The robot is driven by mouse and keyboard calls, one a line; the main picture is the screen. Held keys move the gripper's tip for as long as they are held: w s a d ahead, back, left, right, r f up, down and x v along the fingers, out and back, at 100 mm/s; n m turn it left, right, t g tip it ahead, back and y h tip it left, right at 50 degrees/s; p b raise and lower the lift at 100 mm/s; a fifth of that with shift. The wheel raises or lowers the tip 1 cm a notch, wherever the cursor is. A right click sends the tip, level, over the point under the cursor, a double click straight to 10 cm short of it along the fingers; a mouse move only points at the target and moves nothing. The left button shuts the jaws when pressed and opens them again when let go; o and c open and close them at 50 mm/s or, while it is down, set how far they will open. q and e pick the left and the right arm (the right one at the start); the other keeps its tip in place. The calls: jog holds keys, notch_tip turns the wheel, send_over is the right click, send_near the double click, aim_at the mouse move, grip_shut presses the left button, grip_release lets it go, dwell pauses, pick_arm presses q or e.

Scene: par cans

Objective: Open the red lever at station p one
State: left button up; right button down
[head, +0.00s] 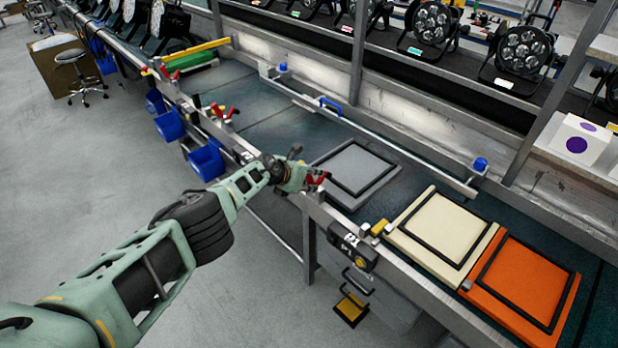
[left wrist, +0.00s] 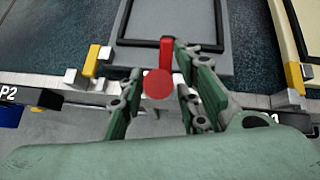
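A red lever (left wrist: 158,84) with a round end stands at the bench's front rail, below a grey framed pad (left wrist: 178,22) in the left wrist view. In the head view the lever (head: 317,179) is partly hidden by my left gripper (head: 303,177). My left gripper (left wrist: 160,68) is open, its green fingers on either side of the lever with gaps between; I cannot tell whether either touches it. A "P2" label (left wrist: 8,93) shows at the left; another label at the right is mostly hidden, so I cannot read this lever's station. My right gripper is not in view.
A yellow block (left wrist: 91,61) stands left of the lever. Cream (head: 437,228) and orange (head: 522,281) framed panels lie farther right on the bench. More red levers (head: 231,112) and blue bins (head: 207,160) line the rail at left. A blue-handled bar (head: 370,131) runs behind.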

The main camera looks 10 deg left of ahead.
pick_arm(q)
jog(key=shift+o, duration=0.2)
jog(key=shift+a+r, duration=0.3)
jog(key=shift+r, duration=0.05)
jog(key=shift+s, duration=0.55)
jog(key=shift+s+a+r, duration=0.1)
jog(key=shift+s+a, duration=0.05)
jog(key=shift+a, duration=0.15)
jog(key=s+a, duration=0.5)
jog(key=s, duration=0.5)
